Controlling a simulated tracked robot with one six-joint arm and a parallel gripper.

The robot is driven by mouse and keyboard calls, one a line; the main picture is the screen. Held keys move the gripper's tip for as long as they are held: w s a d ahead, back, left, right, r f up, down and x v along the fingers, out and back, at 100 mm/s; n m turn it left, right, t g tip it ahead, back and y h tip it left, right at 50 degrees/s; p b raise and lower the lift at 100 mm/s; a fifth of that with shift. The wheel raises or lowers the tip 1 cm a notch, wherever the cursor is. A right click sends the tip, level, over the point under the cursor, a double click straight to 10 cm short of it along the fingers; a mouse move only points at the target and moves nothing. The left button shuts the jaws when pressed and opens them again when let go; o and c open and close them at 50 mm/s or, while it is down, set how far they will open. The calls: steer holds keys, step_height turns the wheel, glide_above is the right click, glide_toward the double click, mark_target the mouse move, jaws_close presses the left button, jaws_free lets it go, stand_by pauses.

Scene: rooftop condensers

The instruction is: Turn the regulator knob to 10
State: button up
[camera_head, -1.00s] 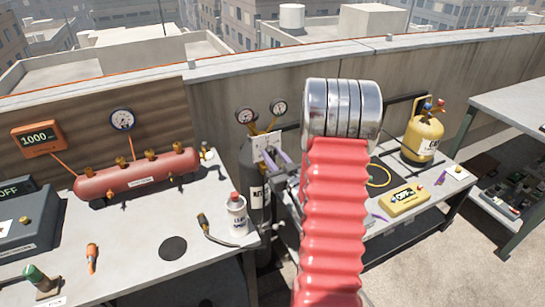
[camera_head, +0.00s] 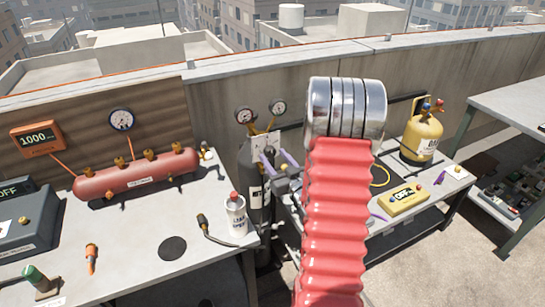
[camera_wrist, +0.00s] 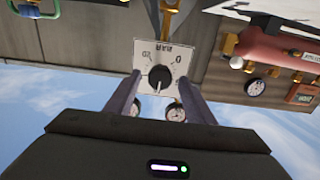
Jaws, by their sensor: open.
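The regulator knob (camera_wrist: 160,78) is a round black knob on a white dial plate, seen upside down in the wrist view. The plate has a 20 mark on the left and a 0 on the right. The knob's exact setting is too small to read. My gripper (camera_wrist: 159,74) is open, its two purple-grey fingers on either side of the knob; contact cannot be told. In the head view my gripper (camera_head: 278,161) is in front of the white plate (camera_head: 262,146) on the dark gas cylinder (camera_head: 249,165); the knob is not clearly visible there.
Two round gauges (camera_head: 262,112) top the regulator. Left is a workbench (camera_head: 130,265) with a red manifold (camera_head: 137,175) and a white bottle (camera_head: 236,216). My red arm hides part of the middle.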

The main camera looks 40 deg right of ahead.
steer(key=v, duration=1.2)
stand_by(0.3)
steer(key=s+d+f+m+g, duration=0.1)
steer(key=s+f+g, duration=0.2)
steer(key=f+g, duration=0.3)
steer(key=s+d+f+m+g, duration=0.15)
steer(key=s+f+g, duration=0.25)
steer(key=f, duration=0.4)
steer(key=s+a+r+n+y, duration=0.1)
steer(key=a+r+n, duration=0.1)
steer(key=a+r, duration=0.7)
steer(key=s+a+r+n+g+y, duration=0.1)
steer(key=a+r+y, duration=0.1)
steer(key=a+r, duration=0.7)
steer(key=s+a+r+n+y, duration=0.2)
steer(key=a+r, duration=0.7)
steer(key=a, duration=0.9)
steer(key=shift+n+g, duration=0.35)
steer(key=shift+g, duration=0.05)
